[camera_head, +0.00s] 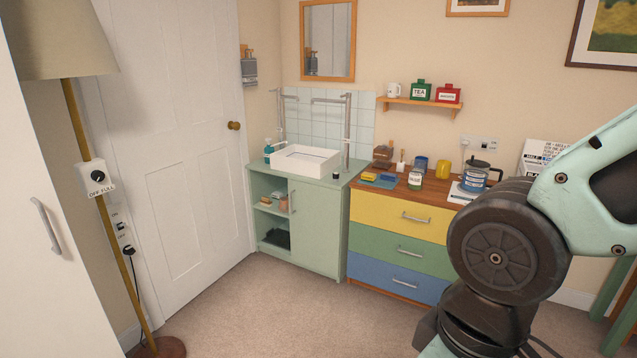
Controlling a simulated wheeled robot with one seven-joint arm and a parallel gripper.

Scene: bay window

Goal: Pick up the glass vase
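I cannot make out a glass vase in the head view. Several small things stand on the wooden top of the chest of drawers (402,222), but none is clearly a vase. Among them are a blue cup (421,163), a yellow cup (443,168) and a labelled jar (415,181). My arm fills the right side of the picture and hides part of the chest and what lies behind it. My gripper is not in view.
A green cabinet (318,225) with a white basin (305,160) stands left of the chest. A wall shelf (420,103) holds a mug and two tins. A floor lamp (110,220) and a closed door (180,140) are at left. The carpet (270,310) ahead is clear.

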